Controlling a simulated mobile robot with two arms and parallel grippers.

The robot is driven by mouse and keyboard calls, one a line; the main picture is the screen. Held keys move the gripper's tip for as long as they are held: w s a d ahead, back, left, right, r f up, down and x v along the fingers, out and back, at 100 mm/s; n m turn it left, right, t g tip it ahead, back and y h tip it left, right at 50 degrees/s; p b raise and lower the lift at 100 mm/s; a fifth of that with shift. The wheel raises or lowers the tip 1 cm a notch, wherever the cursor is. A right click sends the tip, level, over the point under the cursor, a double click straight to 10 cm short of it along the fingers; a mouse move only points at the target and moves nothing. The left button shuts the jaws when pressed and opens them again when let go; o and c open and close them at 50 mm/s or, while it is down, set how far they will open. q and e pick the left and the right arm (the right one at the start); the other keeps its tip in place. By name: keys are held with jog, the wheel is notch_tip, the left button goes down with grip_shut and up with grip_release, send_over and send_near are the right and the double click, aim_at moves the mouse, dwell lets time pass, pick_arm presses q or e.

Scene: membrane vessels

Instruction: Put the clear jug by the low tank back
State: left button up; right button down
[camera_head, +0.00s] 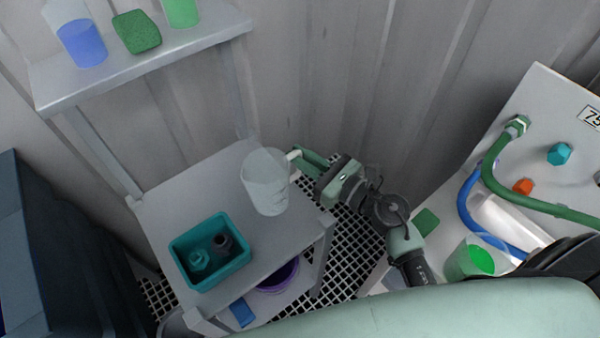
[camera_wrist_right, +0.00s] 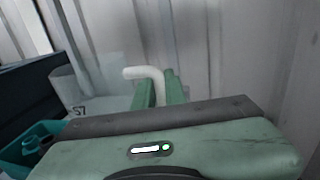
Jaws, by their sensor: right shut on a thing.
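The clear jug (camera_head: 266,184) is upright at the shelf unit's middle grey shelf (camera_head: 180,195), near its right side. I cannot tell whether its base touches the shelf. My right gripper (camera_head: 300,158) is shut on the jug's white handle, on the jug's right side. In the right wrist view the white handle (camera_wrist_right: 148,74) sits between the green fingers (camera_wrist_right: 160,92), and the clear jug body (camera_wrist_right: 95,95) is to the left with dark marks on it. My left gripper is not in view. No low tank can be made out for certain.
A teal bin (camera_head: 212,262) with small parts stands left of the jug on the same shelf. A purple bowl (camera_head: 278,278) is below. A panel with hoses (camera_head: 545,150) and a green-filled beaker (camera_head: 475,260) are at right.

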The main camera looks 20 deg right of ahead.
jog(key=shift+f, duration=0.3)
notch_tip(320, 180, down, 4)
jog(key=shift+f+b, duration=0.1)
jog(key=shift+b, duration=0.4)
jog(key=c, duration=1.5)
grip_release()
jog(key=shift+f, duration=0.1)
jog(key=shift+o, duration=0.2)
